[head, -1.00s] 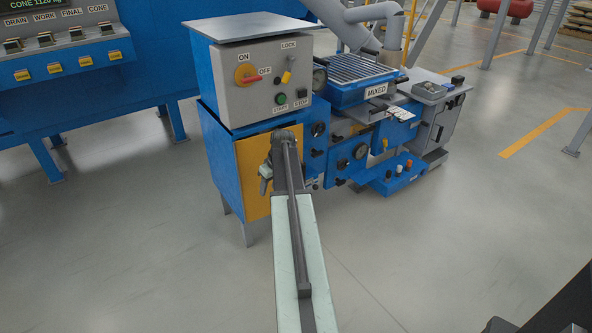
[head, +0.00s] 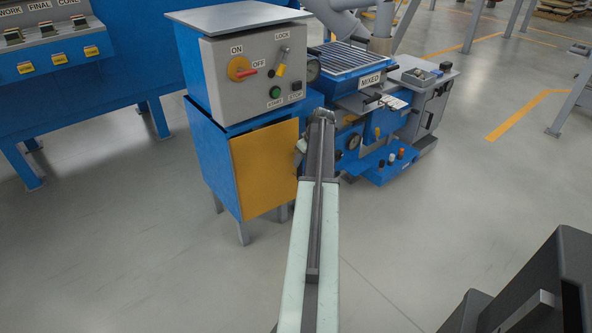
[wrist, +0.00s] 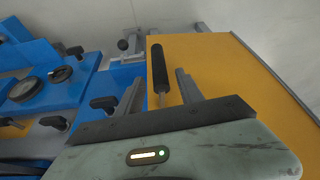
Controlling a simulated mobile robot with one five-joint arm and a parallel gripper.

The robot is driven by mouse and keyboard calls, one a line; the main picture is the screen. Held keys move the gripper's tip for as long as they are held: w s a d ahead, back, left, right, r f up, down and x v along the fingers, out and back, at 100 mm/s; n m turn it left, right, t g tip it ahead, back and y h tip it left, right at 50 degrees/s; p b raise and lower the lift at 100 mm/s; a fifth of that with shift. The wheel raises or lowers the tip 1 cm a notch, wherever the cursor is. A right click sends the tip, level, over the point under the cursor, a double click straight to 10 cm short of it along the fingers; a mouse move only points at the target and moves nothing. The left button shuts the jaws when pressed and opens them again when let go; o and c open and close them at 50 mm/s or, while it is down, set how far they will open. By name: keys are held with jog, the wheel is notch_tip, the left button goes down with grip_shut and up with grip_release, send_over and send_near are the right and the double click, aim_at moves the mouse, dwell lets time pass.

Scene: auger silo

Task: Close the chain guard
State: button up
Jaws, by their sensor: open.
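The chain guard appears to be the yellow panel (head: 266,172) on the front of the blue cabinet in the head view. The same yellow panel (wrist: 220,70) fills the right of the wrist view, with a black bar handle (wrist: 158,62) near its left edge. My gripper (wrist: 160,92) is open. Its two fingers point towards the panel, one on each side of the handle's lower end in the picture; I see no contact. In the head view my arm hides most of the gripper, by the panel's right edge. I cannot tell how far the panel stands from the cabinet.
A grey control box (head: 258,75) with switches sits above the panel. Blue machinery (head: 375,160) with knobs stands to the right; its dials and black knobs (wrist: 103,104) show left of my gripper. A blue console (head: 55,55) stands at the left. The floor in front is clear.

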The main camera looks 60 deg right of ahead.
aim_at(298, 169)
jog(key=b+x, duration=0.6)
jog(key=x, duration=0.1)
jog(key=shift+f, duration=0.1)
grip_shut()
dwell(1.1)
